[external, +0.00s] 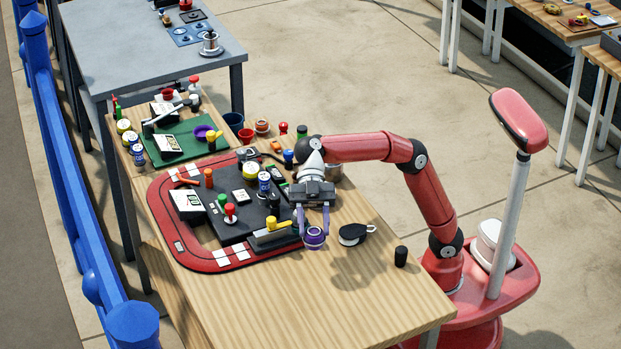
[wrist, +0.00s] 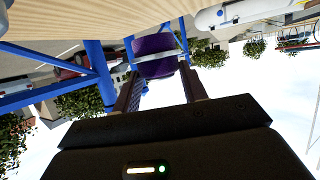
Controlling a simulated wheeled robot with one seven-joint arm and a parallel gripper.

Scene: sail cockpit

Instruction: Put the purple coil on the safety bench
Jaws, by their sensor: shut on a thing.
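My gripper (external: 314,222) is shut on a purple coil (external: 315,239) over the front part of the wooden table (external: 300,300), to the right of the red track mat. The coil is a short purple cylinder with a pale band. In the wrist view the coil (wrist: 155,44) sits between the fingertips (wrist: 158,68). I cannot tell if it touches the tabletop. Another purple round item (external: 201,131) lies on the green mat. No bench carries a readable label, so I cannot tell which one is the safety bench.
The red track mat (external: 222,262) holds a dark panel with levers, knobs and cans. A black pulley-like item (external: 354,234) and a black cylinder (external: 400,256) stand right of the coil. A grey table (external: 130,50) stands behind. The wooden table's front is clear.

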